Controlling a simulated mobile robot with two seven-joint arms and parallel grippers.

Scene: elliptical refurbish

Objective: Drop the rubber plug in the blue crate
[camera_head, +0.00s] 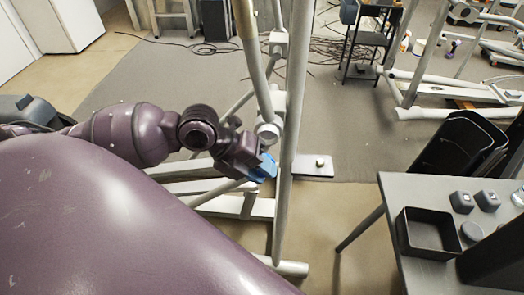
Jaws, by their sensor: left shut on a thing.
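My left gripper (262,167) is in the middle of the head view, at the end of the purple arm from the left, beside the elliptical's upright. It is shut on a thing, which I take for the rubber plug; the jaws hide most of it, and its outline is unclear. Blue shows at the jaws; I cannot tell whether it belongs to the fingers or the held thing. No clearly blue crate is in view. A dark, open, box-like tray (402,243) stands on the grey table at the right, well apart from the gripper. My right gripper is not in view.
The pale elliptical frame (297,90) stands close around my left gripper. A small pale round thing (320,162) lies on its footplate. The grey table (400,190) also bears dark blocks (461,202). Cables lie at the back.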

